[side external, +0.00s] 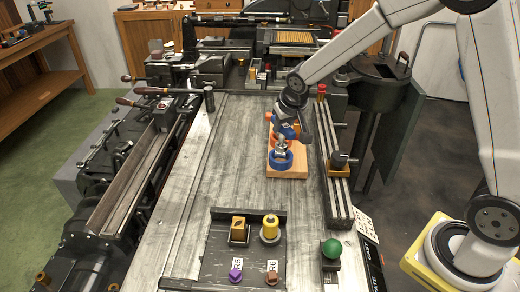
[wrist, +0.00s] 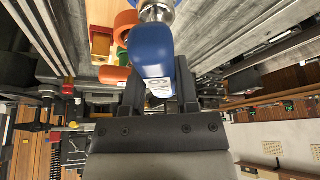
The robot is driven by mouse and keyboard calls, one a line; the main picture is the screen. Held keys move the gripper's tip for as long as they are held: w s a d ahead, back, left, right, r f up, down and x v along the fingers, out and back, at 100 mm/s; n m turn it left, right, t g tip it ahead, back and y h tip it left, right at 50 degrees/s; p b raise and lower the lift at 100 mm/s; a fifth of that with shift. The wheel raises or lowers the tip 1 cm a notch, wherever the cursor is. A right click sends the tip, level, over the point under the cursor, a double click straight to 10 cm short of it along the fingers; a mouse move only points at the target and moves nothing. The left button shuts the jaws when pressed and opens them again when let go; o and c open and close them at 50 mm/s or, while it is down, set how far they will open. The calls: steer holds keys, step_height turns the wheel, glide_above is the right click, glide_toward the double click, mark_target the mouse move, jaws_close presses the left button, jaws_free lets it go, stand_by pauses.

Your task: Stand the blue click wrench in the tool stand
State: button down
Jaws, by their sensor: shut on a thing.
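My gripper (side external: 293,118) is over the tool stand at the right of the bed. It is shut on the blue click wrench (wrist: 152,48), whose blue handle sits between the fingers in the wrist view. A silver metal part (side external: 281,148) extends below the blue handle, down at the blue ring (side external: 282,160) of the stand. I cannot tell how deep it sits in the ring. The tool stand is a light wooden board (side external: 299,172) with a blue ring at its near end and an orange ring (wrist: 125,22) behind. An orange handle-like thing (wrist: 114,76) is beside the blue handle.
A dark raised rail (side external: 335,190) runs close along the stand's right side. A dark tray (side external: 215,255) in front holds a yellow knob (side external: 270,228), a purple knob (side external: 235,275) and small blocks. A green ball (side external: 331,248) stands right. The bed's left is clear.

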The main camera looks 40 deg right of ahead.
steer(key=shift+f, duration=1.15)
steer(key=shift+f, duration=0.5)
stand_by(0.4)
steer(key=shift+c, duration=1.4)
jaws_free()
steer(key=shift+r, duration=0.2)
steer(key=shift+v, duration=3.7)
steer(key=shift+s, duration=0.15)
steer(key=s+a+f+n+g+y, duration=0.1)
steer(key=s+f+n, duration=0.2)
steer(key=s, duration=1.4)
step_height(320, 180, down, 2)
steer(key=shift+a+f+g, duration=0.1)
steer(key=shift+a+g, duration=0.05)
steer(key=shift+g, duration=0.25)
